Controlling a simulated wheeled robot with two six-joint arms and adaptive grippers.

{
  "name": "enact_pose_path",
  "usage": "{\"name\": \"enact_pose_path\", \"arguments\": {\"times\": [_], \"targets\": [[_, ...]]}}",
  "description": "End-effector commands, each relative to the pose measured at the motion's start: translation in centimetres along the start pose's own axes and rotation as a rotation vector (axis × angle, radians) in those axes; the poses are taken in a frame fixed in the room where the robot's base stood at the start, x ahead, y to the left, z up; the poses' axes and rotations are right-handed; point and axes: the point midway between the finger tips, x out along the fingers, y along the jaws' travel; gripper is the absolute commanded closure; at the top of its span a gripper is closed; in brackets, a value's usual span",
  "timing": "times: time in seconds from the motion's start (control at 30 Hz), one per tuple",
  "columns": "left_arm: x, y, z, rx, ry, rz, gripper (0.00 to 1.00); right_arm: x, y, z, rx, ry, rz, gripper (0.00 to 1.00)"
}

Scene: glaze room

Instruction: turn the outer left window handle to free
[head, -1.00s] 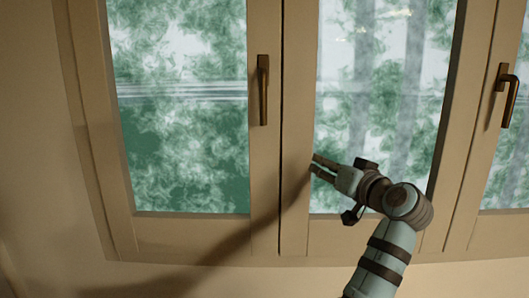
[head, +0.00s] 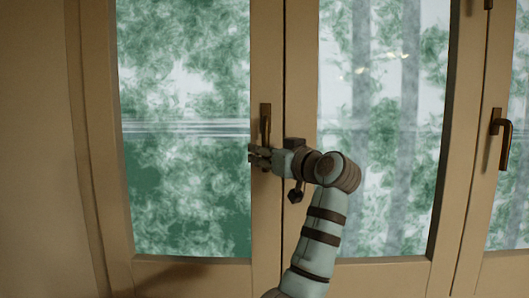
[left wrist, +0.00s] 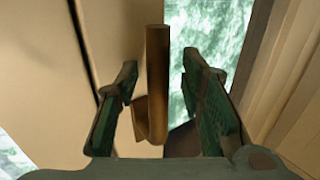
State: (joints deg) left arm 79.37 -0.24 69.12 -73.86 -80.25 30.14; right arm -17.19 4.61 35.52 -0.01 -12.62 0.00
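The outer left window handle (head: 265,118) is a bronze lever on the frame beside the left pane. It points straight down in the head view, and its lower part is hidden behind my left gripper. My left gripper (head: 257,156) is at the lever's lower end. In the left wrist view the bronze handle (left wrist: 157,75) stands between the two spread fingers of my left gripper (left wrist: 163,105). Gaps show on both sides, so the fingers are open around it and not closed on it. My right gripper is in neither view.
A second bronze handle (head: 499,138) is on the frame at the right, clear of my arm. The pale window frame (head: 268,225) and the glass pane (head: 185,200) lie close behind my gripper. Bare wall (head: 35,150) is at the left.

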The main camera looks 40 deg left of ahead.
Motion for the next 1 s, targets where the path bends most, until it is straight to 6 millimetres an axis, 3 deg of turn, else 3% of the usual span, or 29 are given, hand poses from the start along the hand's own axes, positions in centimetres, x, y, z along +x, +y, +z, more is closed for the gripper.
{"name": "enact_pose_path", "arguments": {"times": [0.2, 0.43, 1.0], "targets": [[0.09, -0.03, 0.06, 0.0, 0.0, -0.001, 0.64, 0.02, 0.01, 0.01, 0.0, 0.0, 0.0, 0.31], [0.07, -0.03, 0.07, 0.0, 0.0, -0.001, 1.0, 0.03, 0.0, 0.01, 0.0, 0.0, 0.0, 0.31], [0.31, 0.17, 0.11, 0.04, 0.026, 0.002, 1.0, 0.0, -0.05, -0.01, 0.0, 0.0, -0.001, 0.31]]}}
